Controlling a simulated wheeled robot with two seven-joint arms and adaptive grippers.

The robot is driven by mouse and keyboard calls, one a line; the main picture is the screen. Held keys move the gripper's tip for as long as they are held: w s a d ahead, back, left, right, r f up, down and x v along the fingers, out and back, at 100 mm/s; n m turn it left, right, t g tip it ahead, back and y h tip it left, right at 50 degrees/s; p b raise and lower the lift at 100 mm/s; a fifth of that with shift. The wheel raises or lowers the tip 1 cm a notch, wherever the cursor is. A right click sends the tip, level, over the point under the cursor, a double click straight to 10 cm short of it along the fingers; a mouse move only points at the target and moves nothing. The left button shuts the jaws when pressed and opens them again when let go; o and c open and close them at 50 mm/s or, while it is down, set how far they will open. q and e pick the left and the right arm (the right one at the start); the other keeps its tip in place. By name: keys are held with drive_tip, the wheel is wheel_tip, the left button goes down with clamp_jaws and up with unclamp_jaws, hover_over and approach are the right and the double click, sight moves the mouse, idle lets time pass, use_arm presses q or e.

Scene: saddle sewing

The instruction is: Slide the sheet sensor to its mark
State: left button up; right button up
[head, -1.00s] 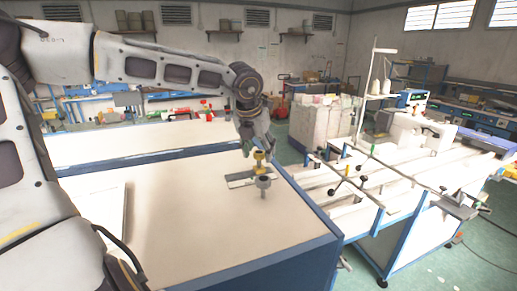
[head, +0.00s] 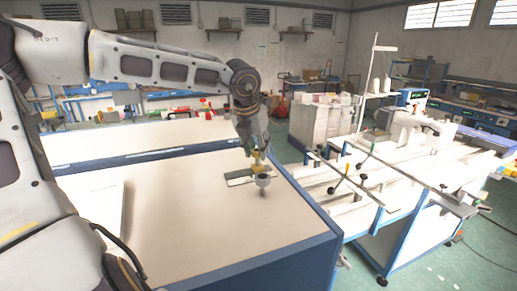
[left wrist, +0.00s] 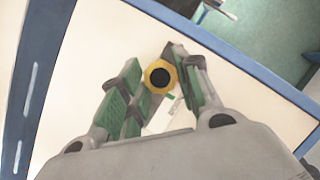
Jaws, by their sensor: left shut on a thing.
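In the left wrist view the sensor (left wrist: 160,77) is a yellow ring with a black centre, between the green-padded fingers. My left gripper (head: 255,150) reaches down from above and is shut on it. The fingers hide part of the sensor, and I cannot make out the mark. My right gripper is not in view.
The white tabletop (head: 200,220) is clear around the plate, with a blue edge at right and front. A flat white panel (head: 101,210) lies at the left. A sewing station with blue rails (head: 385,190) stands to the right, beyond a gap.

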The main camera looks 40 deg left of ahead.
use_arm(q)
drive_tip(key=shift+s+a+b, duration=0.35)
drive_tip(key=shift+s+b, duration=0.1)
drive_tip(key=shift+s, duration=0.2)
drive_tip(key=shift+s+a+b, duration=0.3)
drive_tip(key=shift+s+b, duration=0.15)
drive_tip(key=shift+s, duration=0.15)
drive_tip(key=o, duration=1.1)
drive_tip(key=shift+s, duration=0.1)
drive_tip(key=shift+v, duration=0.75)
drive_tip(key=v, duration=1)
drive_tip(key=shift+s+r, duration=0.15)
drive_tip(key=shift+r, duration=0.05)
